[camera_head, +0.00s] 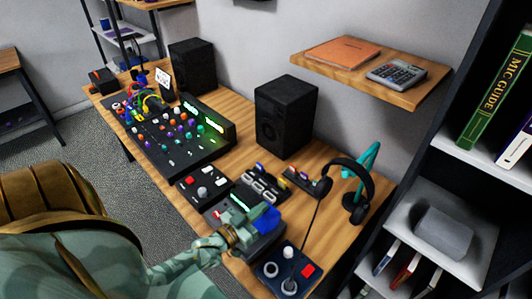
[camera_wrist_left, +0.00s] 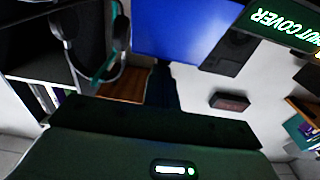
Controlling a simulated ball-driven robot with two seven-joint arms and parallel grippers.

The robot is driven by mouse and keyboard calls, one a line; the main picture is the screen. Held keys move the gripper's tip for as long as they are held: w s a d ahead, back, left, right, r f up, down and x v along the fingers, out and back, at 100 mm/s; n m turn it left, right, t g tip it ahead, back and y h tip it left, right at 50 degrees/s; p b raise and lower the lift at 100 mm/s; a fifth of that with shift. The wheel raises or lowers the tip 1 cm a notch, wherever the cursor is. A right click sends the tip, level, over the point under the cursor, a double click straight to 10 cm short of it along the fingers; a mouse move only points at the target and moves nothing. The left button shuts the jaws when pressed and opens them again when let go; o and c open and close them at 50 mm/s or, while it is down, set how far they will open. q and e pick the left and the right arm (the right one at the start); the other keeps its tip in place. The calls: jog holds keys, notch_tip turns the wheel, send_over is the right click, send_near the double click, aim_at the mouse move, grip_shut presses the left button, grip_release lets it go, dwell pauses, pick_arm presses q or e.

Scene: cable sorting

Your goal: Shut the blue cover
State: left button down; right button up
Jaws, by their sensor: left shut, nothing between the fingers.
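The blue cover (camera_head: 266,219) is on a dark box (camera_head: 262,245) near the front of the desk, and it appears raised there. My left gripper (camera_head: 238,229) is shut and empty, just left of the cover and over the box. I cannot tell whether it touches the cover. In the left wrist view the cover (camera_wrist_left: 185,28) is a broad blue panel at the top, beside a dark panel (camera_wrist_left: 285,25) with the green words "SHUT COVER". The arm and gripper hide part of the box. My right gripper is not in view.
A joystick box (camera_head: 287,270) with a red button stands close in front. A knob box (camera_head: 203,184) and a switch box (camera_head: 262,182) stand behind. Headphones (camera_head: 356,195) on a teal stand are to the right, and a speaker (camera_head: 284,115) is at the back.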

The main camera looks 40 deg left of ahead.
pick_arm(q)
jog(key=shift+s+d+f, duration=0.1)
jog(key=shift+s+f, duration=0.6)
jog(key=shift+s, duration=0.05)
jog(key=shift+s+f+b, duration=0.35)
jog(key=shift+s+b, duration=0.05)
jog(key=shift+s, duration=0.25)
jog(key=shift+r, duration=0.15)
notch_tip(320, 180, up, 4)
jog(key=p, duration=0.4)
jog(key=s+f+b, duration=0.1)
jog(key=s+f, duration=0.1)
jog(key=s, duration=0.7)
jog(key=shift+a, duration=0.45)
jog(key=shift+f, duration=0.2)
